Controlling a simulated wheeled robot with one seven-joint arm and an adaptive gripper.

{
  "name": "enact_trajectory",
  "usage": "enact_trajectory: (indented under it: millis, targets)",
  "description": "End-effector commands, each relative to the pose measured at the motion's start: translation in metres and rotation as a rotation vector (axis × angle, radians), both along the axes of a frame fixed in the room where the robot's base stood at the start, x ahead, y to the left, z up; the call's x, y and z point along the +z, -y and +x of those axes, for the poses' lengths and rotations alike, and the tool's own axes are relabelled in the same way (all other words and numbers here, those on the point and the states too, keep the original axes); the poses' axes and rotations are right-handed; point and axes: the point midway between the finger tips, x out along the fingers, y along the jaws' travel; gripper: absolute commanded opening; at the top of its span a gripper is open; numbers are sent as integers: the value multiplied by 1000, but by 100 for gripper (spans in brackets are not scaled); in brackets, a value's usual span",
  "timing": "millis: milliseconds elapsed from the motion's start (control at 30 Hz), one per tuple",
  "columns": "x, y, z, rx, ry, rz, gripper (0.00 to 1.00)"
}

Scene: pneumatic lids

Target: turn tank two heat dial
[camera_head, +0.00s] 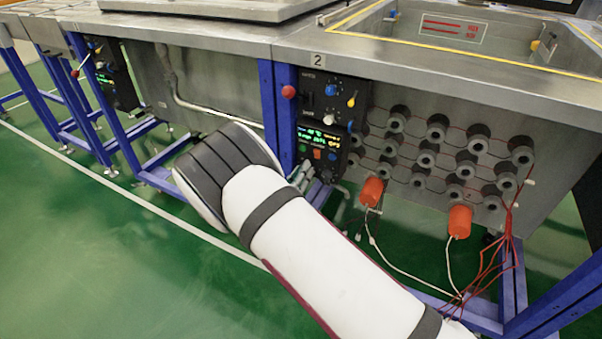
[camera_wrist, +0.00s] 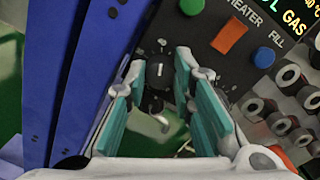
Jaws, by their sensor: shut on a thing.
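The tank two heat dial (camera_wrist: 158,72) is a black knob with a white pointer line, on the dark control panel in the wrist view. The line stands nearly upright in the picture. My gripper (camera_wrist: 160,82) has its teal-padded fingers on either side of the dial and is shut on it. In the head view my gripper (camera_head: 312,178) is at the lower panel (camera_head: 321,140) under the "2" label (camera_head: 318,60). My arm and gripper hide the dial there.
An orange switch (camera_wrist: 229,36) marked HEATER and a blue button (camera_wrist: 264,57) marked FILL sit close right of the dial. A blue frame post (camera_wrist: 82,75) stands close left. Rows of grey cylinders (camera_head: 437,130) and orange caps (camera_head: 372,190) are to the right.

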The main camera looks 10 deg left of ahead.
Motion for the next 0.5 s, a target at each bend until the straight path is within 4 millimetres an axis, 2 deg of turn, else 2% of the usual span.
enact_trajectory:
  millis: [267, 500]
  targets:
    - [-1, 0, 0, 0, 61, 165, 0]
    - [-2, 0, 0, 0, 136, 377, 0]
